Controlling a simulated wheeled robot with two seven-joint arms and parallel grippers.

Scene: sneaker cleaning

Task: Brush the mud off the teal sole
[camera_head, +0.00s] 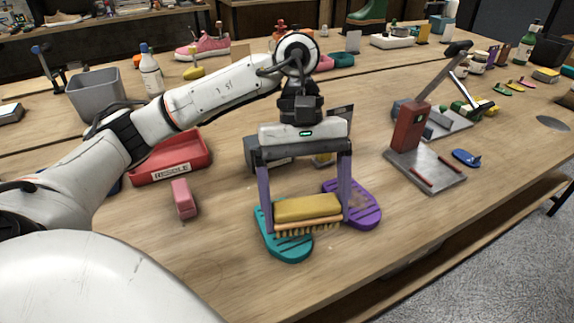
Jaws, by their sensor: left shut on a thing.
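My left gripper (305,206) is shut on a brush with a yellow back (307,208) and tan bristles, holding it level. The bristles are over the teal sole (287,246) on the table; I cannot tell whether they touch it. The front and left rim of the teal sole show, and the brush hides its upper part, so any mud there is hidden. A purple sole (366,212) with brownish marks lies just to the right, partly behind the gripper's right finger. My right gripper is not in view.
A red tray (184,165) labelled RESOLE and a pink block (184,199) lie to the left. A metal stand with a red-brown upright (410,127) and a small blue sole (466,157) are to the right. The table (400,240) is clear in front.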

